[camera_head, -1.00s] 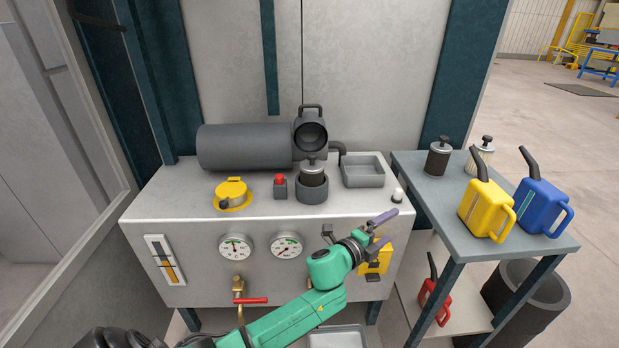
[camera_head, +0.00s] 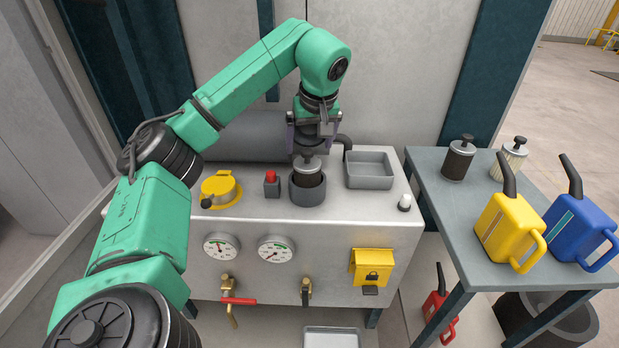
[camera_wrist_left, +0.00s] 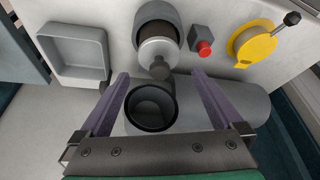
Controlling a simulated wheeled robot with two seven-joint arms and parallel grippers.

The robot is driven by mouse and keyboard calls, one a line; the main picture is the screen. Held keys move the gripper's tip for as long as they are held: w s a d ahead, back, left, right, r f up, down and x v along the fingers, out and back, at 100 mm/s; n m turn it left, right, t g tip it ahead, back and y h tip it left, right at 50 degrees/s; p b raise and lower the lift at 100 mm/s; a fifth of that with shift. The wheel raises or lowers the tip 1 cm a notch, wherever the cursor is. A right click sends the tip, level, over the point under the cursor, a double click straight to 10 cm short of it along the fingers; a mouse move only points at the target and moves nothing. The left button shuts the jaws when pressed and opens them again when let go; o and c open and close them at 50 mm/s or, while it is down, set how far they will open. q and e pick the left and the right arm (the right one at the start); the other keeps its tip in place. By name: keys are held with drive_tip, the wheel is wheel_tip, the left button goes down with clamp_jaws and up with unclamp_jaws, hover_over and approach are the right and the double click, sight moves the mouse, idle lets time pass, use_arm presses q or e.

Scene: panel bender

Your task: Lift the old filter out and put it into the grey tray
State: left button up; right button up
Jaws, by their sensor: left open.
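The old filter (camera_head: 307,171), with a silver top and a dark knob, stands upright in a round dark grey bowl (camera_head: 307,196) on the machine top. It also shows in the wrist view (camera_wrist_left: 158,50), with its knob pointing toward the gripper. The grey tray (camera_head: 370,182) is empty and sits just right of the bowl; in the wrist view it is at the upper left (camera_wrist_left: 75,73). My left gripper (camera_head: 306,148) points down above and slightly behind the filter. My right gripper is not in view.
A red button (camera_head: 271,177) and a yellow cap (camera_head: 221,188) stand left of the bowl. A round open housing (camera_wrist_left: 152,104) lies below the gripper. The side table (camera_head: 450,225) holds two filters, a yellow can (camera_head: 507,230) and a blue can (camera_head: 580,228).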

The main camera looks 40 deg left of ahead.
sight(307, 161)
use_arm(q)
drive_tip(key=p+x, duration=0.1)
drive_tip(key=x, duration=0.8)
drive_tip(key=shift+f+p, duration=0.1)
drive_tip(key=shift+p, duration=0.25)
drive_tip(key=shift+w+a+f, duration=0.15)
drive_tip(key=shift+f, duration=0.25)
drive_tip(key=c, duration=1.4)
drive_tip(key=shift+r, duration=0.15)
wheel_tip(307, 161, up, 20)
drive_tip(key=shift+f+p, duration=0.1)
drive_tip(key=shift+p, duration=0.3)
